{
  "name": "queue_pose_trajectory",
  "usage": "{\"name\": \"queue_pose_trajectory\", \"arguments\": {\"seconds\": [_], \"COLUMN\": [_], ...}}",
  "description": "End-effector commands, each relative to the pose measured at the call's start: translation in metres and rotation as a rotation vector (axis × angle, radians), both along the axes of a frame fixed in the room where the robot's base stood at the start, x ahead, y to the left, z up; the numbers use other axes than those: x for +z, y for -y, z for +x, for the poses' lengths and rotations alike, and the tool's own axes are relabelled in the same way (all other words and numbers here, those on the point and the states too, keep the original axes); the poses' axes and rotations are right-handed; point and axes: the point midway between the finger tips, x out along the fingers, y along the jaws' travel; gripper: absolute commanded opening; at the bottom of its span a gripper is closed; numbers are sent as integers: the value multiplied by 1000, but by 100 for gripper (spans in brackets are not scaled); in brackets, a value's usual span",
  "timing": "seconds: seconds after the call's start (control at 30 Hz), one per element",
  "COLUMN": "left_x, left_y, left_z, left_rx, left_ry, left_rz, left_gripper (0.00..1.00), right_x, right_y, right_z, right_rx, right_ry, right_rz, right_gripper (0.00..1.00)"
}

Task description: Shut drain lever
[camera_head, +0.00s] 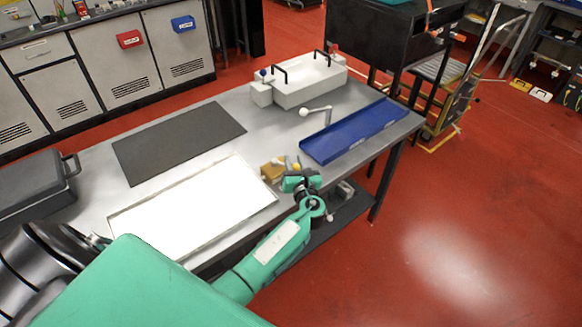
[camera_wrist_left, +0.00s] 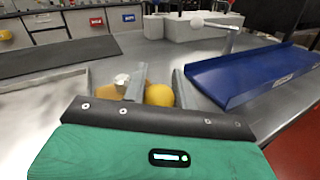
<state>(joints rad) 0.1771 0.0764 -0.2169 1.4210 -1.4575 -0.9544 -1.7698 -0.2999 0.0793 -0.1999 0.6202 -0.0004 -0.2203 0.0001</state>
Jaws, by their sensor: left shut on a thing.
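A brass-coloured block (camera_head: 272,172) sits at the table's front edge, beside the white panel's right end. A yellow ball knob (camera_head: 296,167) is next to it; I take this to be the drain lever's end. My left gripper (camera_head: 293,164) is at the knob. In the left wrist view, the yellow knob (camera_wrist_left: 159,95) lies between the two grey fingers (camera_wrist_left: 157,84), and the gripper is shut on it. The brass block (camera_wrist_left: 108,91) with a silver cap is just left of the fingers. The lever's shaft is hidden behind the gripper. My right gripper is not in view.
A blue tray (camera_head: 355,131) lies close to the right of the gripper. Behind are a white-knobbed crank (camera_head: 315,113) and a white box (camera_head: 310,82) with black handles. A dark mat (camera_head: 180,142) and a white panel (camera_head: 195,210) lie to the left.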

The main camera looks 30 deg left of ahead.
Motion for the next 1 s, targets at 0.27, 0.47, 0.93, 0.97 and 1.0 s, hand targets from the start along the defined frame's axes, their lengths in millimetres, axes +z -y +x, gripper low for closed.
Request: {"name": "queue_pose_trajectory", "arguments": {"seconds": [0.27, 0.47, 0.93, 0.97, 1.0], "left_x": [-10, -10, -9, -9, -9], "left_y": [-1, -4, -7, -7, -7], "left_z": [12, 17, 19, 19, 19], "left_rx": [193, 279, 331, 331, 331], "left_ry": [-10, -11, -13, -13, -13], "left_rz": [-9, -9, -8, -8, -8], "left_gripper": [0, 0, 0, 0, 0], "right_x": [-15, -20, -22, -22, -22], "right_y": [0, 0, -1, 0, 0], "right_z": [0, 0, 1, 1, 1], "right_rx": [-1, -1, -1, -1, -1], "right_ry": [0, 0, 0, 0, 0], "right_rz": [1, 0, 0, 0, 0], "right_gripper": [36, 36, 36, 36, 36]}}
